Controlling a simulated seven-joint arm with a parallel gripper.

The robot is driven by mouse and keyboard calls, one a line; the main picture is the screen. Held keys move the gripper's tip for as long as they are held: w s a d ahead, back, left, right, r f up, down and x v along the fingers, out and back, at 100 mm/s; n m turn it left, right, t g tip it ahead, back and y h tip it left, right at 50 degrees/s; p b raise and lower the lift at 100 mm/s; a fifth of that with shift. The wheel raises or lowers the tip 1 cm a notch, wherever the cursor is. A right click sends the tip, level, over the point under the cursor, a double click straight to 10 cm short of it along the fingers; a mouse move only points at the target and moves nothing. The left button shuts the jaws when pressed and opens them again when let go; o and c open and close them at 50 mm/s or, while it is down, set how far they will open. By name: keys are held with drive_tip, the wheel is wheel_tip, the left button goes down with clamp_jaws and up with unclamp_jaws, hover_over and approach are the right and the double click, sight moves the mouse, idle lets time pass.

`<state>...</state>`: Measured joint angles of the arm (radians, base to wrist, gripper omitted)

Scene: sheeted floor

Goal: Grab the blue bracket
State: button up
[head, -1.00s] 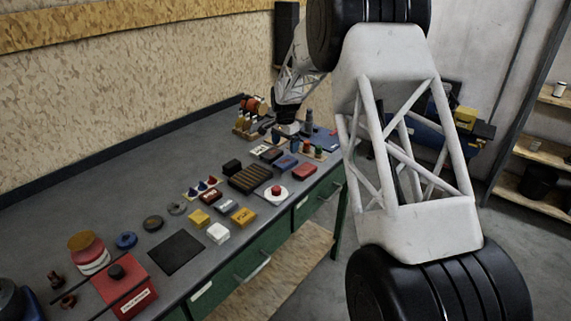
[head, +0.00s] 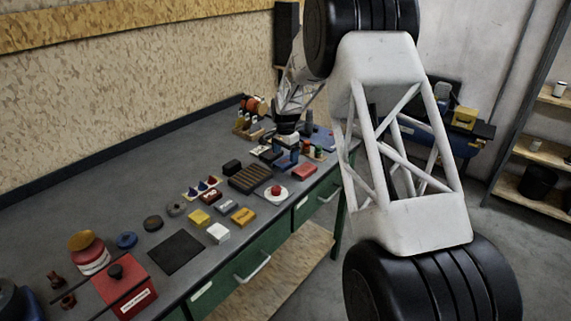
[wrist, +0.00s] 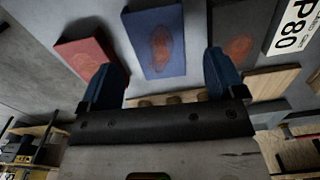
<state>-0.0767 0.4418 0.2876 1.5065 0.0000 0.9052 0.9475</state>
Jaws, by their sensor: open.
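A blue block-like piece (wrist: 156,42) with a reddish oval mark on its face lies ahead of my gripper (wrist: 161,62) in the wrist view. It is the blue thing nearest the jaws, but I cannot make out a bracket shape. My gripper is open, with one blue finger to each side of the near end of the piece and nothing held between them. In the head view my gripper (head: 287,156) is low over the bench's right part and largely covers the blue piece.
A red block (wrist: 88,57) lies left of the blue piece and a dark one (wrist: 238,50) right of it, both close to the fingers. In the head view a ribbed dark tray (head: 250,178) and a red button on a white base (head: 276,199) stand nearby on the crowded bench (head: 120,200).

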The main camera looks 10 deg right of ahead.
sight(285, 161)
drive_tip(key=shift+f, duration=1.8)
drive_tip(key=c, duration=1.1)
